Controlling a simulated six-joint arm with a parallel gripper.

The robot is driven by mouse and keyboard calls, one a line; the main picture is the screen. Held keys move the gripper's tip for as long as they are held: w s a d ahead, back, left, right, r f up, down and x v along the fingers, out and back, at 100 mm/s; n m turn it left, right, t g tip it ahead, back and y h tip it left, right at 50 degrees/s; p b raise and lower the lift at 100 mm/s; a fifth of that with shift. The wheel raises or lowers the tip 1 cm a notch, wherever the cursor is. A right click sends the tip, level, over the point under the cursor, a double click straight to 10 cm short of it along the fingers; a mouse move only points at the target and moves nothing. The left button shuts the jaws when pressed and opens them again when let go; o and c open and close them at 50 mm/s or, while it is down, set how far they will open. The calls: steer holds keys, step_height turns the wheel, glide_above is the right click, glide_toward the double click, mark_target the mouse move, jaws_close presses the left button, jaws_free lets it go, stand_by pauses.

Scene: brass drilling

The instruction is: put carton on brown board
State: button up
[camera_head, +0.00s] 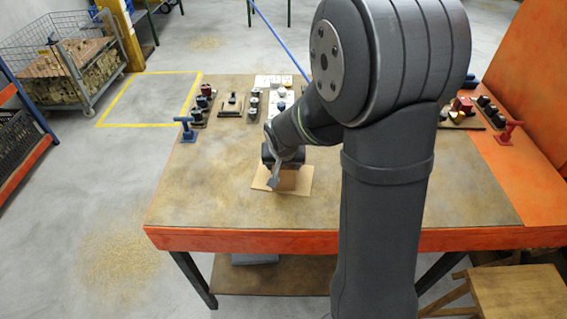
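A flat light-brown board (303,177) lies on the worn brown tabletop, near its middle. My wrist and arm hide part of this spot. Whether the fingers are open or hold something cannot be made out.
The orange-edged workbench (330,240) has several small dark fixtures and a white tray (275,81) along its back. A blue clamp (187,130) stands at the left edge, a red clamp (508,132) at the right. The table's left front is clear.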

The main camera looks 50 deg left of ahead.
steer(key=shift+o, duration=1.3)
steer(key=shift+r, duration=0.2)
steer(key=v, duration=1.2)
steer(key=x, duration=1.2)
steer(key=shift+f, duration=0.2)
steer(key=shift+r, duration=0.2)
